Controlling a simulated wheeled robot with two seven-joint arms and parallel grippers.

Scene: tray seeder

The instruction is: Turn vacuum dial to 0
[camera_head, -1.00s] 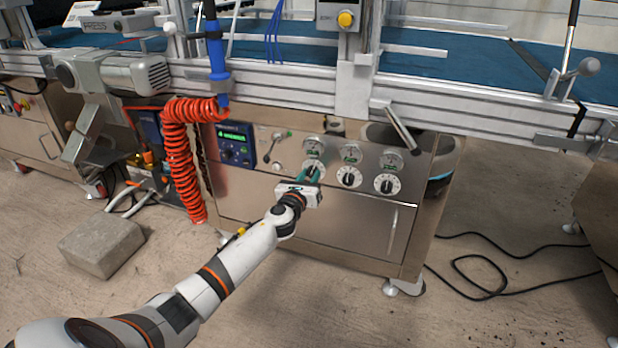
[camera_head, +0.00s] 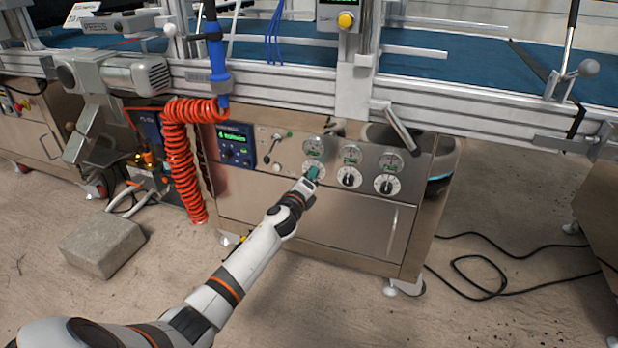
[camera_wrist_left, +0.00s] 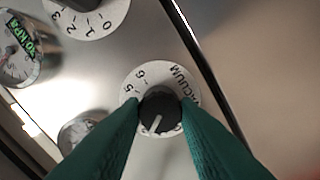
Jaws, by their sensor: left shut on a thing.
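The vacuum dial is a black knob (camera_wrist_left: 158,112) on a white numbered plate (camera_wrist_left: 133,84) marked VACUUM in the left wrist view. Its pale pointer line faces the lower left of that picture; the number there is hidden. My left gripper (camera_wrist_left: 160,110) has its two green fingers on either side of the knob and is shut on it. In the head view my left gripper (camera_head: 312,174) is at the leftmost of the three dials on the steel panel, and covers most of its knob. My right gripper is not in view.
Two more dials (camera_head: 348,177) (camera_head: 386,185) sit to the right, with round gauges (camera_head: 313,146) above the row. A blue control unit (camera_head: 236,146) and a coiled red hose (camera_head: 180,150) are to the left. A drawer edge runs just below the dials.

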